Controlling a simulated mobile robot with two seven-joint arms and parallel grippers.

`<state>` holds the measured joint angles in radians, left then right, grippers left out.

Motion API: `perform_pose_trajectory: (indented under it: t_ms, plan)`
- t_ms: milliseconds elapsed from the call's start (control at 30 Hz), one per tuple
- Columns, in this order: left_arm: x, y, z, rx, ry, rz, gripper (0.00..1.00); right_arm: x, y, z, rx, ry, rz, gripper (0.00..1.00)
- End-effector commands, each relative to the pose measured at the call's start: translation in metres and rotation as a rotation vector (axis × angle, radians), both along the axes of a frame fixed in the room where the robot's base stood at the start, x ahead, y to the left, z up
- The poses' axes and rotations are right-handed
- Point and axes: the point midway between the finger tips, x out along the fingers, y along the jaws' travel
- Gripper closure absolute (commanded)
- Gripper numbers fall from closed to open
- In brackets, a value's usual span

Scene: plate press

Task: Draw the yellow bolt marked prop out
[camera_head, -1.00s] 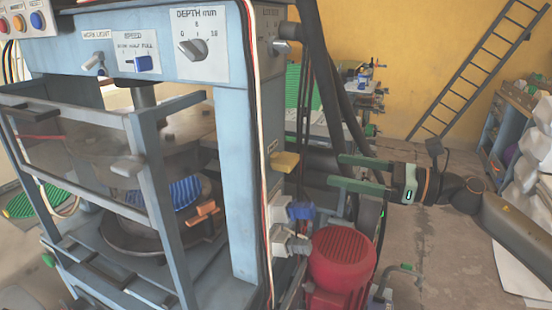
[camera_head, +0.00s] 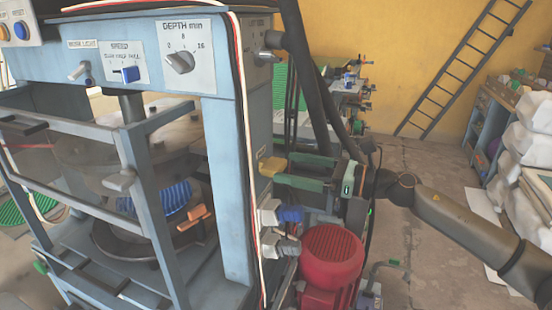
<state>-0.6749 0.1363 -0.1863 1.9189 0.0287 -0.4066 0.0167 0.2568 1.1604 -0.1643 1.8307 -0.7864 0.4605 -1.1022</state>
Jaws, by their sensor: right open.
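The yellow bolt (camera_head: 270,167) sticks out of the right side of the blue press column (camera_head: 229,190), below the depth dial. A label beside it is too small to read. My right gripper (camera_head: 284,169) comes in from the right with its two green fingers apart. The fingertips are at the bolt's outer end, one above and one below it in the picture. I cannot tell whether they touch it. My left gripper is not in view.
A blue connector (camera_head: 290,214) and a grey one (camera_head: 287,247) stick out below the bolt. A red motor (camera_head: 332,255) stands below my right gripper. Dark hoses (camera_head: 318,85) run down behind it. Open floor lies to the right.

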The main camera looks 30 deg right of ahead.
Motion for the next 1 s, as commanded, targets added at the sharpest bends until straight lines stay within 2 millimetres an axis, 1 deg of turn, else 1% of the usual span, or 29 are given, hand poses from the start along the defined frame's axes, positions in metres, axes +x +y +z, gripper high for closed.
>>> perform_pose_trajectory:
  t_ms: [33, 200, 333, 500, 767, 1000]
  plan:
    - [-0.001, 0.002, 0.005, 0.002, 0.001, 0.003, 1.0, 0.005, 0.004, 0.005, 0.004, -0.002, 0.0, 0.0]
    - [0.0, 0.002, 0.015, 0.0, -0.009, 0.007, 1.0, 0.019, 0.017, 0.005, 0.003, -0.002, 0.001, 0.0]
    - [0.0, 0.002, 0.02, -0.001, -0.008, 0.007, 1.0, 0.027, 0.024, 0.003, 0.001, -0.001, 0.0, 0.0]
    - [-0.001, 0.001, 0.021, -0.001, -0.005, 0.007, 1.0, 0.031, 0.029, 0.001, 0.001, -0.001, 0.002, 0.0]
    - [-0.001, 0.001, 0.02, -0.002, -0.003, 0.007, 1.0, 0.032, 0.029, 0.0, -0.001, 0.001, 0.001, 0.0]
    - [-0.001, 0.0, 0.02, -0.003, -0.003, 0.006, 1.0, 0.032, 0.029, 0.0, -0.001, 0.001, 0.001, 0.27]
